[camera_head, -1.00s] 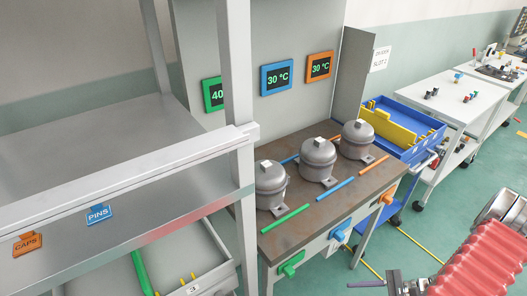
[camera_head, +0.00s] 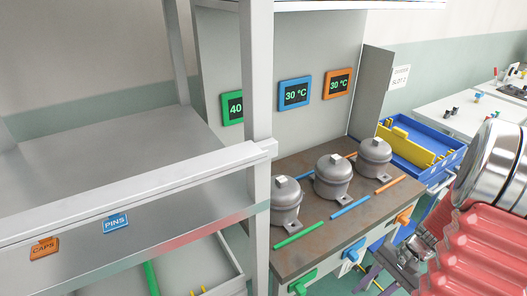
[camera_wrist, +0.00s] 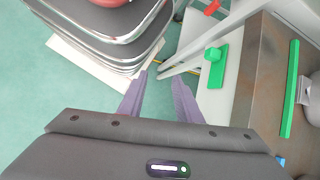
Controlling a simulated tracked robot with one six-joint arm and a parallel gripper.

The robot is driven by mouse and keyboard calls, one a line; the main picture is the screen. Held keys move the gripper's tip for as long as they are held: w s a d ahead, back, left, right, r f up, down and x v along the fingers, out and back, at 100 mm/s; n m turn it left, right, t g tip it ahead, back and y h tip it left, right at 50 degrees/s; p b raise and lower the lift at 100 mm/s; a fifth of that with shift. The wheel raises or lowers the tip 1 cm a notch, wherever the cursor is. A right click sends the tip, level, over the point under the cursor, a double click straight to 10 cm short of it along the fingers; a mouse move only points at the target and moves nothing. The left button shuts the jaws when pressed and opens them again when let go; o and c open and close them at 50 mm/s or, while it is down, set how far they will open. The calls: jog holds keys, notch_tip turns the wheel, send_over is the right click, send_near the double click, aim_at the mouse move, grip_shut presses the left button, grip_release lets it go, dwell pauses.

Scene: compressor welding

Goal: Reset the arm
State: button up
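My gripper shows in the wrist view (camera_wrist: 158,88) with its two purple fingers apart and nothing between them. In the head view it is partly visible at the lower right (camera_head: 372,280), beside the front of the compressor bench (camera_head: 335,222). My red-sleeved arm fills the lower right corner there. In the wrist view the green handle (camera_wrist: 214,66) on the bench front is just right of the fingers, apart from them.
Three grey compressors (camera_head: 333,178) stand on the bench between coloured strips. A metal shelf (camera_head: 110,150) with CAPS and PINS labels is at left. A blue bin cart (camera_head: 425,150) and white table (camera_head: 450,108) stand behind. Green floor (camera_wrist: 50,90) shows below the gripper.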

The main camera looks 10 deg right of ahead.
jog(key=a+r+n+t+h, duration=0.3)
jog(key=a+r+n, duration=0.3)
jog(key=a+r, duration=0.4)
jog(key=a+r+n+t+h, duration=0.3)
jog(key=a+r+n, duration=0.3)
jog(key=a+r, duration=0.4)
notch_tip(320, 180, up, 6)
jog(key=shift+r, duration=0.1)
jog(key=shift+a, duration=0.1)
